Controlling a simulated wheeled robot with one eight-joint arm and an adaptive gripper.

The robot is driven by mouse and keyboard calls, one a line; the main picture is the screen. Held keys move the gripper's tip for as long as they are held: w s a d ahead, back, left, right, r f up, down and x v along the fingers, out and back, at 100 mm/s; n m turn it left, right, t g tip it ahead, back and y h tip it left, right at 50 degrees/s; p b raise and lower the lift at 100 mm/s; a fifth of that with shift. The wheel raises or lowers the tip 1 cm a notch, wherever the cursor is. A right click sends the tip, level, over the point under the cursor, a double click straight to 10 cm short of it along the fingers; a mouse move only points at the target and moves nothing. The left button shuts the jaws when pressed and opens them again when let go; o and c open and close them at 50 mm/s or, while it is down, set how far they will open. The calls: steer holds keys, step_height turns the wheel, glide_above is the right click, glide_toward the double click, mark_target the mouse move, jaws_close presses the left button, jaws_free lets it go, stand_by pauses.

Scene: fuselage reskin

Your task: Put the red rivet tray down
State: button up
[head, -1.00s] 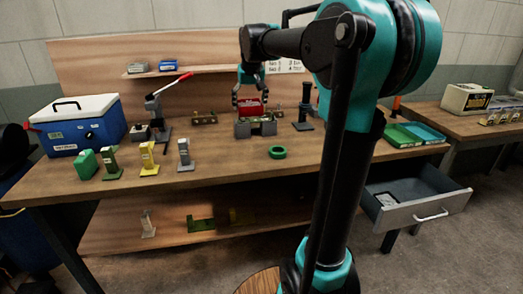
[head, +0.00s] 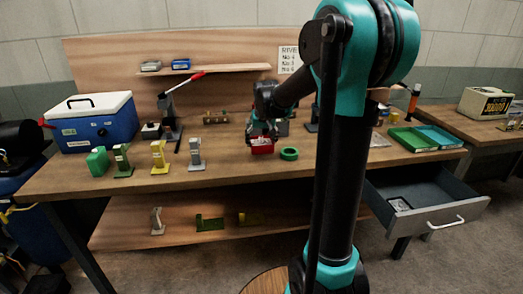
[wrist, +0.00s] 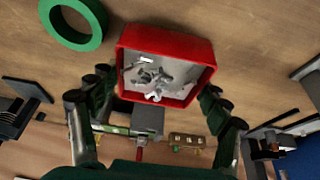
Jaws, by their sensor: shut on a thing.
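The red rivet tray (head: 262,146) is at the front middle of the workbench in the head view, just left of a green ring. In the wrist view the red tray (wrist: 186,42) shows from above, with loose grey rivets inside. My gripper (head: 262,132) is shut on the tray from the back side. In the wrist view my gripper's fingers (wrist: 155,105) reach to the tray's near wall. The tray is at or just above the bench top; I cannot tell whether it touches.
The green ring (head: 289,153) lies close to the tray's right. Green, yellow and grey stands (head: 159,157) line the bench front to the left. A blue cooler (head: 92,122) stands at far left. Green trays (head: 420,138) lie at right. An open drawer (head: 415,195) juts out below.

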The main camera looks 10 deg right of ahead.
steer(key=shift+f, duration=1.9)
steer(key=o, duration=1.4)
steer(key=shift+f, duration=0.1)
steer(key=shift+o, duration=0.2)
